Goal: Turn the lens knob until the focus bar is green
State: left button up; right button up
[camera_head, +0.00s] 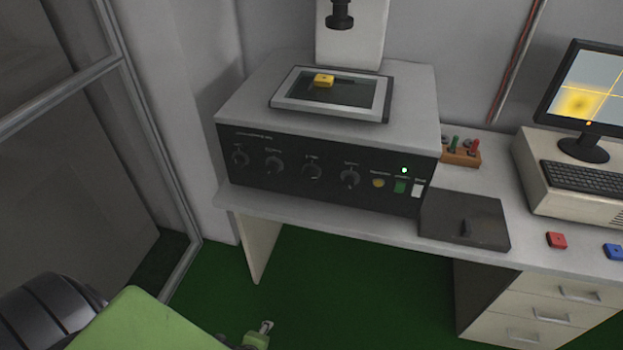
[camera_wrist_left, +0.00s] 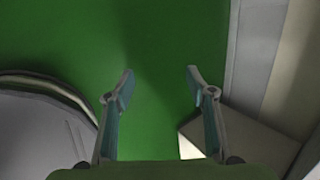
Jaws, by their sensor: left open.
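The machine (camera_head: 325,165) on the desk has a dark front panel with a row of black knobs: one at far left (camera_head: 239,158), then a second (camera_head: 274,164), a third (camera_head: 312,171) and a fourth (camera_head: 350,178). Their labels are too small to tell which is the lens knob. The monitor (camera_head: 590,90) at the right shows a yellow glow; no focus bar can be made out. My left gripper (camera_wrist_left: 160,72) is open and empty above green floor. In the head view, part of it (camera_head: 262,331) shows at the bottom, below and apart from the knobs. My right gripper is out of view.
A glass partition (camera_head: 75,150) stands left. Green floor (camera_head: 350,290) before the desk is clear.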

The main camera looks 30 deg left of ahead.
pick_arm(q)
jog(key=w+a+r+m+t+y, duration=0.15)
jog(key=w+r+m+t, duration=0.25)
jog(key=w+r+m, duration=0.55)
jog(key=m+t+b, duration=0.1)
jog(key=m+t, duration=0.6)
jog(key=m, duration=0.1)
send_near(309, 177)
jog(key=p+x, duration=0.1)
jog(key=x, duration=0.8)
jog(key=shift+w, duration=0.1)
jog(key=shift+c, duration=0.4)
jog(key=shift+n+y, duration=0.25)
jog(key=c, duration=1)
